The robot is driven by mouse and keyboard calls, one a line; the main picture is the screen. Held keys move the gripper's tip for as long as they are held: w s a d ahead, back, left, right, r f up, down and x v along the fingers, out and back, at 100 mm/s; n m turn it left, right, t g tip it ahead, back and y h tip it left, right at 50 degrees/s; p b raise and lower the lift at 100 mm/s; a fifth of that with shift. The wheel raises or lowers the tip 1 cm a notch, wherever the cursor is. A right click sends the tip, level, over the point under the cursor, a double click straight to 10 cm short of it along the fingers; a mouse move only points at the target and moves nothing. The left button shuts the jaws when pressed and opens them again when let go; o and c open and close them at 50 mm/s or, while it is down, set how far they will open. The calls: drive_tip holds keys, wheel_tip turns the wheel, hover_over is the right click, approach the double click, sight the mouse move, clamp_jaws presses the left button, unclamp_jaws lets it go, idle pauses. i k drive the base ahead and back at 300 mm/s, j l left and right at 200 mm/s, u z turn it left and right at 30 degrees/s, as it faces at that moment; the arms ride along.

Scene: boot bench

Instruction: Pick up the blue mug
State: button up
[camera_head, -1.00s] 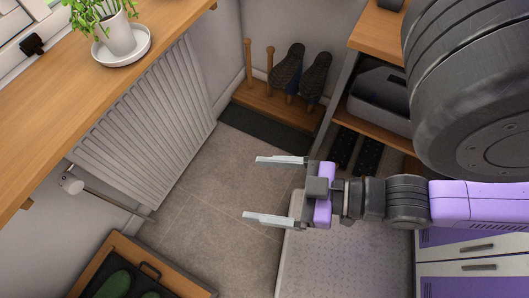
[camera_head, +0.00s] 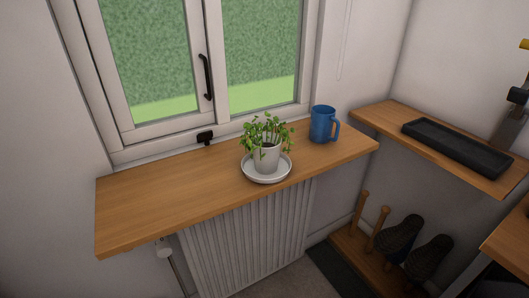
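The blue mug (camera_head: 321,124) stands upright on the wooden window shelf (camera_head: 150,205), near its right end and close to the window. Its handle points to the right. A potted plant (camera_head: 265,155) on a white saucer stands to the left of the mug, a little nearer to me. There is a gap between the mug and the plant. My gripper is not in the current view.
A radiator (camera_head: 245,240) is below the shelf. A second wooden shelf with a black tray (camera_head: 457,147) is at the right. The left half of the window shelf is bare.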

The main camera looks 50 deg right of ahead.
sight(322, 120)
drive_tip(key=j+z, duration=0.4)
drive_tip(key=i+j+z, duration=0.1)
drive_tip(key=j+z, duration=0.65)
drive_tip(key=k+l, duration=0.05)
